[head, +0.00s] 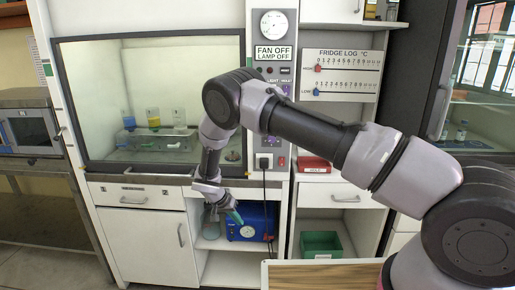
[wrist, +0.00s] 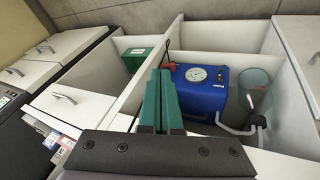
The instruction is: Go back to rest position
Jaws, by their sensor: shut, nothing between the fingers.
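My gripper (head: 237,217) hangs low in front of the fume hood's lower cupboard, its green fingers together and empty. In the wrist view my gripper (wrist: 161,75) shows the two fingers side by side, pointing toward the open shelves. A blue pump box with a round gauge (head: 246,222) stands on the shelf just behind the fingers; it also shows in the wrist view (wrist: 203,98). I cannot tell whether the fingers touch anything. My arm reaches across the head view from the lower right.
The fume hood (head: 75,110) holds several bottles behind its glass. A glass flask (wrist: 252,88) stands beside the pump. A green bin (head: 320,244) sits in the shelf to the right. A wooden-topped surface (head: 325,275) is close in front. A dark-framed glass-door cabinet (head: 440,90) stands right.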

